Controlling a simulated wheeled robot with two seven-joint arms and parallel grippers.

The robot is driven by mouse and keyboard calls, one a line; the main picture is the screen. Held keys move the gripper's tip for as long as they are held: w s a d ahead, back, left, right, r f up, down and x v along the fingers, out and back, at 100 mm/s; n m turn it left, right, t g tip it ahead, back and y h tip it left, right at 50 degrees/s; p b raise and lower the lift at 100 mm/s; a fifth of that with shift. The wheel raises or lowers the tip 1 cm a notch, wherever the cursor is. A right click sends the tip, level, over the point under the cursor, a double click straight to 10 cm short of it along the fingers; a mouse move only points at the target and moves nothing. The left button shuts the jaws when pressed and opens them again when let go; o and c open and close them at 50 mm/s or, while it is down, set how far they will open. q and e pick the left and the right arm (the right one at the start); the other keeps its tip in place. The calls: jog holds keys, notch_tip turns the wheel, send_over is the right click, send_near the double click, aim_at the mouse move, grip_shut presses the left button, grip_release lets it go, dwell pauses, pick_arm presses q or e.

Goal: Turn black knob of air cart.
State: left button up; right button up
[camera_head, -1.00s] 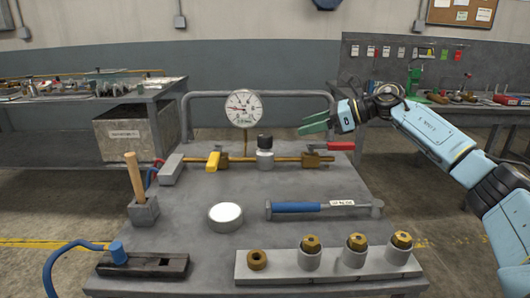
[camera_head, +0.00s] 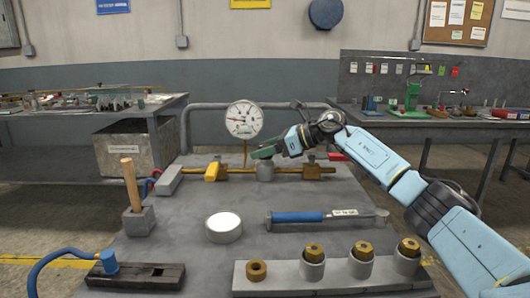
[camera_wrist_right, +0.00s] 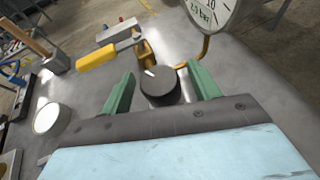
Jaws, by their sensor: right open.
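The black knob (camera_wrist_right: 160,84) shows in the right wrist view between the two green fingers of my right gripper (camera_wrist_right: 162,92), which is open. A gap shows on each side of the knob, with the wider one on the right. The air cart (camera_head: 190,255) has a brass pipe with a yellow lever (camera_head: 212,171) to the left of the valve and a red lever (camera_head: 339,157) to the right. My left gripper is not in view.
A pressure gauge (camera_head: 244,119) stands behind the valve. A wooden handle (camera_head: 131,184) stands upright at left.

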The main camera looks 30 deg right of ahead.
jog(key=c, duration=1)
jog(key=shift+o, duration=0.2)
